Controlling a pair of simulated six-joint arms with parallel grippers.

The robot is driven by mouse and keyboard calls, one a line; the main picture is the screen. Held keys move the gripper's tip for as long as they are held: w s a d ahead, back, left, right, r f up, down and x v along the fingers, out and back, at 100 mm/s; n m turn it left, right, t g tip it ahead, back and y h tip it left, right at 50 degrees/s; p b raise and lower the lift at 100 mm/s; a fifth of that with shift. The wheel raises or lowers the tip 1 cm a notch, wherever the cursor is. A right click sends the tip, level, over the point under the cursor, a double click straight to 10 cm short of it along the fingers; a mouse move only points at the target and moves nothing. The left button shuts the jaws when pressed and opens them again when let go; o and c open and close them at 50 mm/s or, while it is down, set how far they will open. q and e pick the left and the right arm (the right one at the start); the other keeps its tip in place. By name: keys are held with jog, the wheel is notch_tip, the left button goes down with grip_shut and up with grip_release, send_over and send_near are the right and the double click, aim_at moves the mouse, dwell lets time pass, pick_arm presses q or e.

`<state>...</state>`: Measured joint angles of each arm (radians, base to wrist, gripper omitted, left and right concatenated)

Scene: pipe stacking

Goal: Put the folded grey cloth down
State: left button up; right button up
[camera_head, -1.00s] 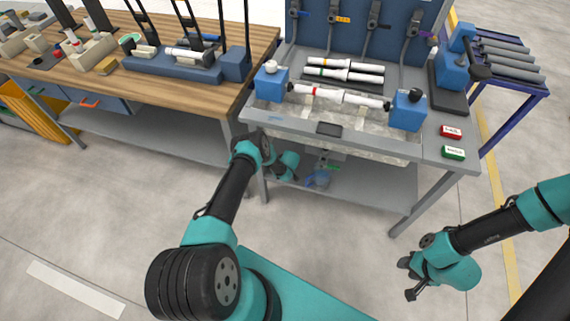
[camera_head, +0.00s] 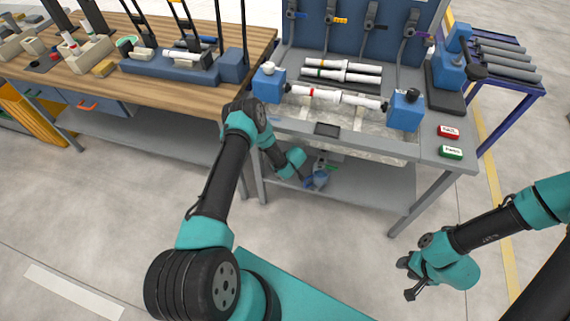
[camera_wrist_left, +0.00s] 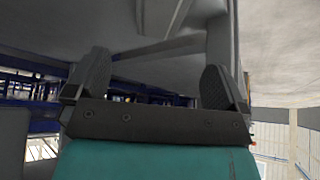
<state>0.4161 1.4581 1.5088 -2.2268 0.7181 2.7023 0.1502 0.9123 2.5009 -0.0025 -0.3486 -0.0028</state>
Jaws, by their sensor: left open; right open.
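I cannot make out a folded grey cloth in either view. My left gripper (camera_wrist_left: 157,85) is open in the left wrist view, with its two dark fingers wide apart and nothing seen between them. Grey panels, apparently parts of the workbench, lie beyond them. In the head view my left arm bends down at the front of the grey workbench (camera_head: 392,149), and its wrist is by the lower shelf, where its fingers are hard to see. My right gripper (camera_head: 407,279) is open and empty above the floor at the right.
A white pipe (camera_head: 335,97) spans two blue holders on the workbench, with more pipes (camera_head: 343,71) behind. Red (camera_head: 448,132) and green (camera_head: 451,152) buttons sit at its right. A blue item (camera_head: 318,179) is at the lower shelf (camera_head: 350,192). A wooden table (camera_head: 150,95) stands left.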

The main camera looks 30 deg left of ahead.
pick_arm(q)
jog(key=shift+s, duration=0.1)
dwell(0.5)
jog(key=s+d+r+m+g+h, duration=0.35)
jog(key=s+d+r, duration=0.2)
jog(key=s, duration=0.35)
jog(key=s+d+r+m+g+h, duration=0.2)
jog(key=s+d+r+m+h, duration=0.1)
jog(key=s+d+r+h, duration=0.4)
jog(key=s+d+r+m+t+y, duration=0.1)
jog(key=s+d+r+m+t, duration=0.1)
jog(key=s+r, duration=0.8)
jog(key=s+m+t, duration=0.1)
jog(key=s, duration=0.3)
jog(key=shift+s+r+y, duration=0.15)
jog(key=shift+s+y, duration=0.1)
jog(key=shift+y, duration=0.1)
